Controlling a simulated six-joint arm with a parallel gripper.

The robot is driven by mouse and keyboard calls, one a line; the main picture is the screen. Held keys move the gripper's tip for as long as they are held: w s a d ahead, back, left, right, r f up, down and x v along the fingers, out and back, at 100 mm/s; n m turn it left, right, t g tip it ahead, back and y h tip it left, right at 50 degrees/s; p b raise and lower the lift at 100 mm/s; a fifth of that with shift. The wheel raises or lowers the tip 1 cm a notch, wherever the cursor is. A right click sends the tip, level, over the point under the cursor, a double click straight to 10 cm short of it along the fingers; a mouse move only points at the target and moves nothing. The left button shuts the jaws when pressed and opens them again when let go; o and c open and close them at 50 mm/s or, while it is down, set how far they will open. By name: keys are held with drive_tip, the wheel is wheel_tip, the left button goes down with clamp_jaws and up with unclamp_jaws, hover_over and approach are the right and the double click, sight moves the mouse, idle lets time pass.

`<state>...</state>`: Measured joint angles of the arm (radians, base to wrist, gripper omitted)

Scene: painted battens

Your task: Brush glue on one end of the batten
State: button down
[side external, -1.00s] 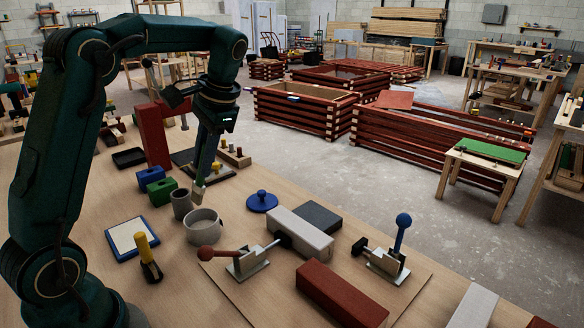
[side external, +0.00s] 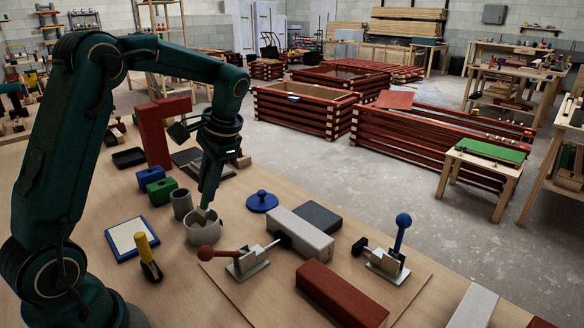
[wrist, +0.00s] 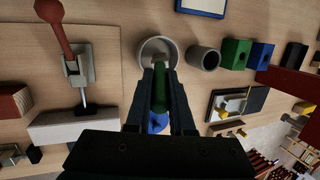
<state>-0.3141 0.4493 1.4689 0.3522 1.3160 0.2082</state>
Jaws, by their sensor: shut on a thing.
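My gripper (side external: 208,188) is shut on a brush with a green handle (wrist: 160,90) and points down over the grey glue pot (side external: 203,232). The brush's lower end (side external: 205,212) is inside the pot's rim; whether it touches glue is hidden. The pot also shows in the wrist view (wrist: 145,48), just beyond the fingertips. A pale batten (side external: 300,232) lies on the board to the right, near the black tip of a red-knobbed toggle clamp (side external: 246,265). A red batten (side external: 342,293) lies nearer the front. I cannot tell which batten the task means.
A grey cup (side external: 181,204) stands beside the pot, with a blue knobbed lid (side external: 262,201) to its right. Green (side external: 162,191) and blue (side external: 151,177) blocks sit behind. A blue-handled clamp (side external: 387,264) stands on the right. A blue-framed white pad (side external: 130,238) lies left.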

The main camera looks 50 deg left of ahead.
drive_tip(key=shift+f, duration=0.5)
idle(0.8)
idle(0.5)
drive_tip(key=shift+r, duration=3.55)
